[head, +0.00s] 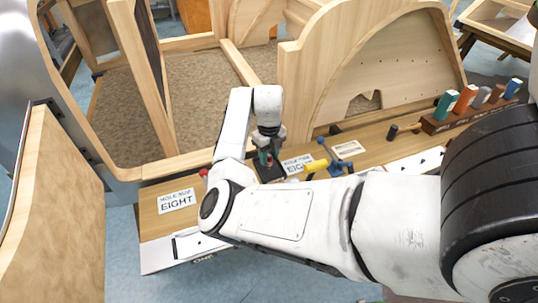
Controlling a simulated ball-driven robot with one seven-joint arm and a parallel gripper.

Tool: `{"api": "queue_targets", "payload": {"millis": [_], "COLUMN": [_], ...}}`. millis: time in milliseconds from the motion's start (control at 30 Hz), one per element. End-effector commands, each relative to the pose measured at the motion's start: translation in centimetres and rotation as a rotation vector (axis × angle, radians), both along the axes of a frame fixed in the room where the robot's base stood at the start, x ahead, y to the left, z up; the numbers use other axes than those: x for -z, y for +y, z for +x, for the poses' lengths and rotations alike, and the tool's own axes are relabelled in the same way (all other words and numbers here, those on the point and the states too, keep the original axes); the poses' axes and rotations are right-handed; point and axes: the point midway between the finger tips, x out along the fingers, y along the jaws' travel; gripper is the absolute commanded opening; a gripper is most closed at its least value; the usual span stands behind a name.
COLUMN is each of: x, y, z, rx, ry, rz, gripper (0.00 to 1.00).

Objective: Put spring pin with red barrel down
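My gripper (267,142) points down over the wooden bench, in the middle of the head view. Its fingers are small and partly hidden, so I cannot tell whether they are open or shut. Right below them stands a small teal and red item (265,158) at a dark block (268,173). I cannot tell whether the fingers touch it, or whether it is the spring pin with the red barrel. Another small red spot (203,172) shows at the left edge of my arm, which hides most of what is there.
A card reading "EIGHT" (177,201) lies on the bench at left, another card (298,164) right of the block. A yellow and blue tool (322,167) lies close by. A rack of coloured handles (470,107) stands at right. Wooden bodyframe panels (375,50) rise behind.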

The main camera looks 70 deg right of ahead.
Motion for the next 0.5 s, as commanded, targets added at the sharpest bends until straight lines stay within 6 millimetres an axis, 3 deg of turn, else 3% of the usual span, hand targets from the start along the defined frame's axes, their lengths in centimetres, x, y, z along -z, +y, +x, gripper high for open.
{"api": "queue_targets", "payload": {"millis": [133,500], "x": [0.0,-1.0], "y": [0.0,0.0], "z": [0.0,0.1], "rx": [0.0,0.0], "ry": [0.0,-0.001], "rz": [0.0,-0.001], "gripper": [0.49,0.49]}}
